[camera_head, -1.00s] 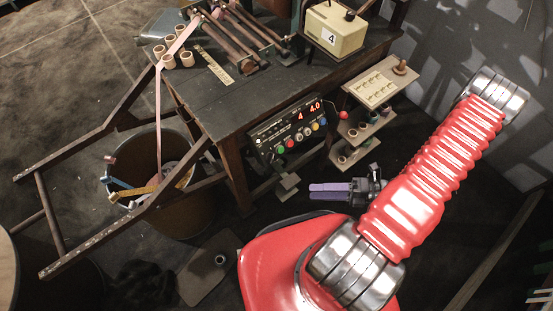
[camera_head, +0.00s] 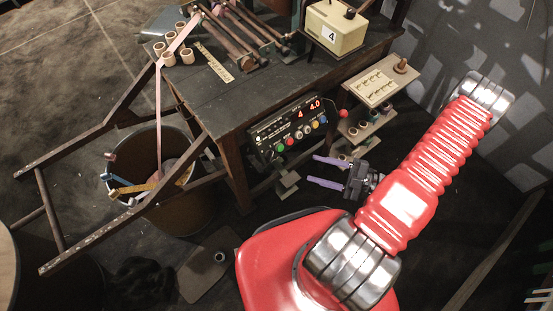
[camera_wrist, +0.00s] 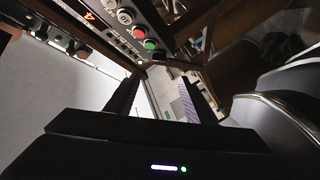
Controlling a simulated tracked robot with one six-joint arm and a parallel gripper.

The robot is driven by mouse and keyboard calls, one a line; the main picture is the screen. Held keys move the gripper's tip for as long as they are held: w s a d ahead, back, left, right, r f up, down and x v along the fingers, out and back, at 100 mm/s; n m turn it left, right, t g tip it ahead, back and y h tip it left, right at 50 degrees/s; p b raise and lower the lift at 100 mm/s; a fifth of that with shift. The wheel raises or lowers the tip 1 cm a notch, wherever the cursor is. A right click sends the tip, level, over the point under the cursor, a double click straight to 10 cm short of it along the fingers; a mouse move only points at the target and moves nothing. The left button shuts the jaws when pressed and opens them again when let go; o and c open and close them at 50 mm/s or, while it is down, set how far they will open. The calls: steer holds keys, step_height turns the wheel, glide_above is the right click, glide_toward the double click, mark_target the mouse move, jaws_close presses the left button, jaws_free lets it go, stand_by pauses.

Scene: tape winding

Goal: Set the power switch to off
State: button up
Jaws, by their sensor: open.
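The control panel (camera_head: 292,129) is a dark box on the front of the workbench, with a red lit display and a row of coloured buttons and knobs. I cannot tell which small control is the power switch, or its position. A red ball (camera_head: 344,114) shows at the panel's right end. In the wrist view the panel (camera_wrist: 112,28) is at the top left, with a green button (camera_wrist: 150,44) and a red button (camera_wrist: 138,32). My gripper (camera_head: 315,169) is open and empty, with purple fingers apart, below and right of the panel. Its fingers also show in the wrist view (camera_wrist: 160,80).
The workbench (camera_head: 200,95) carries rollers, several tan rings and a cream box marked 4 (camera_head: 335,29). A shelf stand (camera_head: 372,88) is close right of the panel. A bin (camera_head: 180,213) with tape strips stands left. A small pedal-like block (camera_head: 287,183) is below the panel.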

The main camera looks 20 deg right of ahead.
mark_target(271, 156)
steer(key=x, duration=1.3)
steer(key=shift+w+a, duration=0.3)
stand_by(0.3)
